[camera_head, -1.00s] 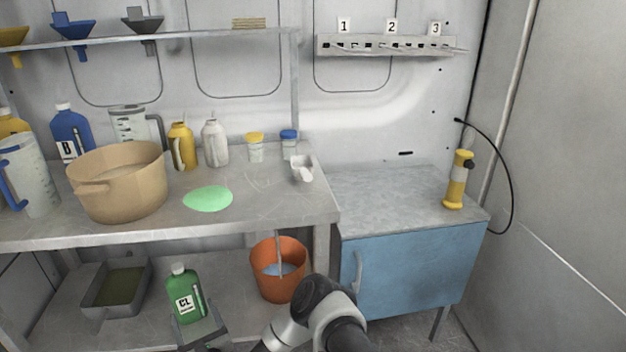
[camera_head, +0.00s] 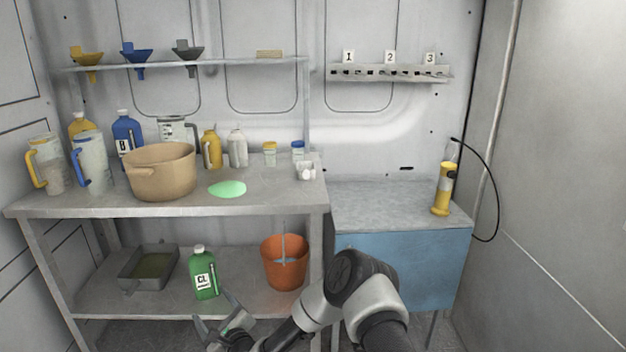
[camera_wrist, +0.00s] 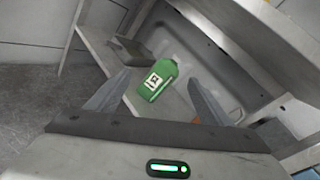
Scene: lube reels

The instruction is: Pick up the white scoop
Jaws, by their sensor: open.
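The white scoop (camera_head: 305,171) lies on the bench top near its right front corner, beside the blue-lidded jar. It is small in the head view and does not show in the wrist view. My gripper (camera_head: 221,311) is low in front of the lower shelf, well below and to the left of the scoop. In the wrist view its two fingers (camera_wrist: 154,98) are spread apart with nothing between them. A green CL bottle (camera_wrist: 158,82) stands beyond the fingertips, apart from them. The same green bottle shows upright on the lower shelf in the head view (camera_head: 204,275).
The bench (camera_head: 275,187) also bears a tan pot (camera_head: 160,172), bottles, jugs, small jars and a green patch (camera_head: 228,189). An orange bucket (camera_head: 284,264) and a grey tray (camera_head: 148,268) are on the lower shelf. A blue cabinet (camera_head: 420,262) stands right, its top mostly clear.

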